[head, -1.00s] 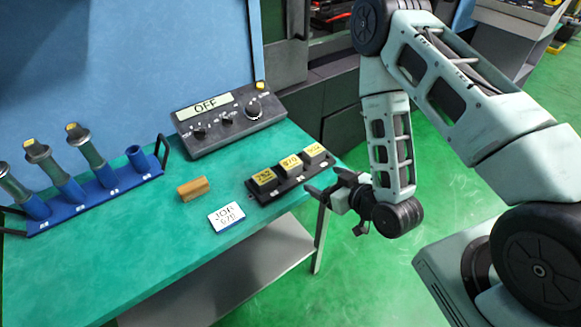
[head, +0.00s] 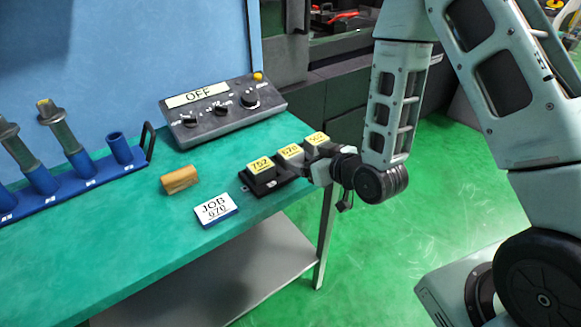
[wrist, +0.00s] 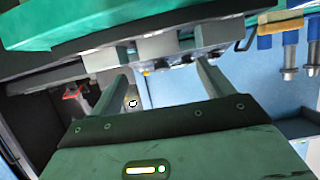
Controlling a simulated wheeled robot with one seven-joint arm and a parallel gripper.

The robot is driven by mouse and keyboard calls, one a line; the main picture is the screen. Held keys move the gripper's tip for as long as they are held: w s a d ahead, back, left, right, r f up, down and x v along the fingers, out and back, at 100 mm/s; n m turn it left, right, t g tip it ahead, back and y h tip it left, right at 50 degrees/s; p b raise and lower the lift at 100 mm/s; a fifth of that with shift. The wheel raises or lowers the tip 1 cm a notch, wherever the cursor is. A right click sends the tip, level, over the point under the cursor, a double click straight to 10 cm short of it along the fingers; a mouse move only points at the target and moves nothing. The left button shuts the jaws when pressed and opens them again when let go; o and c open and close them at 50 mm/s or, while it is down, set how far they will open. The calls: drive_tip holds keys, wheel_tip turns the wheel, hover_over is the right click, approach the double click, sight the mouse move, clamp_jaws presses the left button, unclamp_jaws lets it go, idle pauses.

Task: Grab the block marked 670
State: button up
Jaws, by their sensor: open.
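The block marked 670 (head: 291,153) sits in the middle of a black tray (head: 249,188) on the green table, its yellow label facing up. The block marked 752 (head: 261,166) is to its left. A third yellow-labelled block (head: 318,139) is to its right, its number hard to read. My gripper (head: 313,163) is open at the tray's right front side, close to the blocks and partly covering the right end. In the wrist view my gripper (wrist: 163,72) has its fingers apart, with pale blocks (wrist: 158,46) just beyond the tips; no labels show there.
A white card reading JOB 670 (head: 216,210) and a wooden block (head: 180,180) lie left of the tray. A control box showing OFF (head: 223,110) stands behind. A blue rack (head: 88,180) with tool holders is at the left. The table's front edge is close to the tray.

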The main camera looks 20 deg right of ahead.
sight(292, 151)
drive_tip(key=shift+w+f+b, duration=0.25)
drive_tip(key=shift+f+b, duration=0.15)
drive_tip(key=shift+b, duration=0.55)
drive_tip(key=shift+r+p+x, duration=0.25)
drive_tip(key=shift+p+x, duration=0.45)
drive_tip(key=shift+x, duration=0.65)
drive_tip(key=p+x, duration=0.1)
drive_tip(key=x, duration=0.4)
drive_tip(key=shift+a, duration=0.1)
drive_tip(key=c, duration=1.3)
